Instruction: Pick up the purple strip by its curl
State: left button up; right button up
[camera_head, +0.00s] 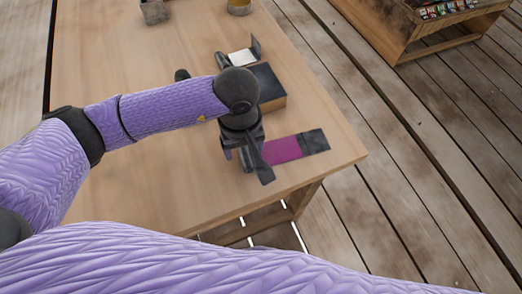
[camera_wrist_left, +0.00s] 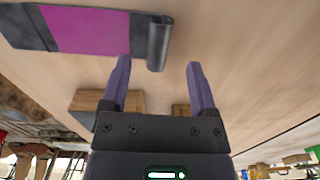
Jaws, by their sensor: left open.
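The purple strip (camera_head: 283,150) lies flat near the table's right edge, with a dark grey section at its far end. In the left wrist view the strip (camera_wrist_left: 85,30) has a dark section at each end, and its near end rises into a dark rolled curl (camera_wrist_left: 158,42). My left gripper (camera_head: 248,164) is over the strip's left end and hides the curl in the head view. In the wrist view its two fingers (camera_wrist_left: 159,68) are apart, with the curl's end showing between and beyond their tips. I cannot tell whether they touch it. My right gripper is not in view.
A wooden block with a dark top (camera_head: 268,86) stands just behind my left gripper on the table (camera_head: 140,180). A dark holder with a white piece (camera_head: 241,57) is beyond it. A grey box (camera_head: 154,11) and a yellowish jar (camera_head: 239,6) stand at the back.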

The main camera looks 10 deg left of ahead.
aim_at(245, 155)
pick_arm(q)
notch_tip(245, 155, down, 3)
jog(key=shift+w+f+b, duration=0.15)
jog(key=shift+b, duration=0.15)
grip_shut()
